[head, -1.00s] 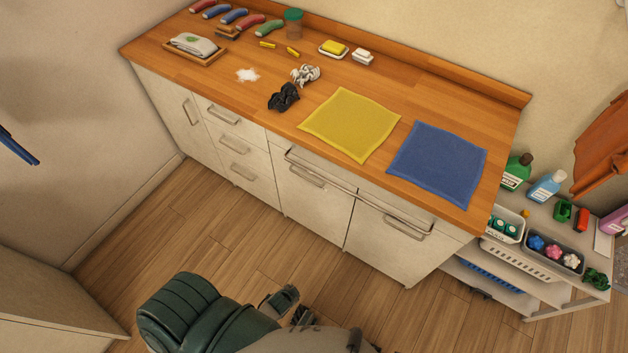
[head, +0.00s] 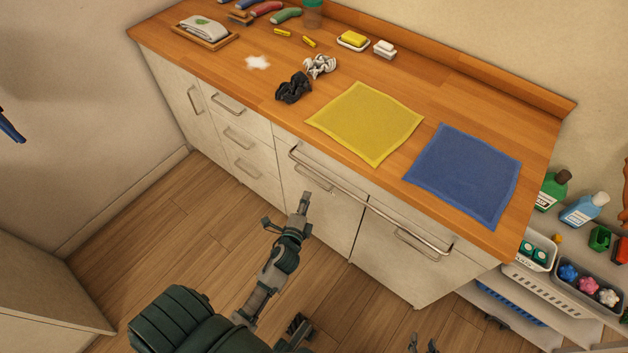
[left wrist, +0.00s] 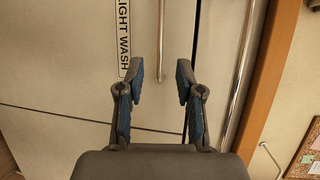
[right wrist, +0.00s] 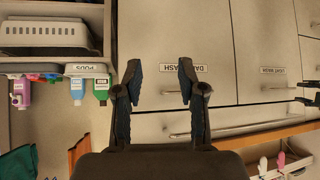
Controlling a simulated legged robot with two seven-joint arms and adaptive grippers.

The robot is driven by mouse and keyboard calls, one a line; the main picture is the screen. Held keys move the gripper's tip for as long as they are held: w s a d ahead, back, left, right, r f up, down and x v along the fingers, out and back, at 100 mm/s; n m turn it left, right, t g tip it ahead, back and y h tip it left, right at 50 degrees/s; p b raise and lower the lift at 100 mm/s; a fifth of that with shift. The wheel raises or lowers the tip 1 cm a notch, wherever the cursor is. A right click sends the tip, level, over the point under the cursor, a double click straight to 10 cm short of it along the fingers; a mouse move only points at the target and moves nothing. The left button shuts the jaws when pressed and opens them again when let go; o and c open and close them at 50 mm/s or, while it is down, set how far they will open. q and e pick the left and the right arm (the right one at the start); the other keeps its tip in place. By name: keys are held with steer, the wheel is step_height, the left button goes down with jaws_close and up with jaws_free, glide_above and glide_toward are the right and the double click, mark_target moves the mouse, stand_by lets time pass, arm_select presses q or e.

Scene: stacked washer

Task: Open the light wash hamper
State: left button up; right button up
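The light wash hamper front (head: 330,215) is a closed cream panel under the counter, left of a similar panel. Its short metal handle (head: 313,178) sits near its top edge. In the left wrist view, the LIGHT WASH label (left wrist: 124,38) and the handle (left wrist: 161,40) are ahead. My left gripper (left wrist: 160,68) is open and empty; the handle appears between its fingertips, apparently ahead of them. My right gripper (right wrist: 160,66) is open and empty, facing the dark wash panel (right wrist: 195,35); only its tips show at the bottom of the head view (head: 424,343).
A long metal rail (head: 370,203) runs along the counter front above the handles. Drawers (head: 240,140) are to the left. A yellow cloth (head: 365,122) and a blue cloth (head: 465,175) lie on the counter. A shelf with bottles (head: 580,210) stands at right. The floor (head: 150,240) is clear.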

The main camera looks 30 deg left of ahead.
mark_target(313, 180)
arm_select(q)
steer(key=b+x, duration=0.1)
steer(key=x, duration=0.8)
steer(key=shift+w+f+b, duration=0.15)
steer(key=shift+w+b, duration=0.15)
steer(key=shift+b, duration=0.05)
steer(key=shift+w+a, duration=0.1)
steer(key=shift+w, duration=0.15)
arm_select(e)
steer(key=w+a+r+t+y, duration=0.1)
steer(key=w+a+r+t, duration=0.1)
steer(key=w+r+t, duration=0.1)
steer(key=shift+w+r+t, duration=0.3)
steer(key=shift+w+t, duration=0.1)
steer(key=shift+w, duration=0.4)
arm_select(q)
jaws_close()
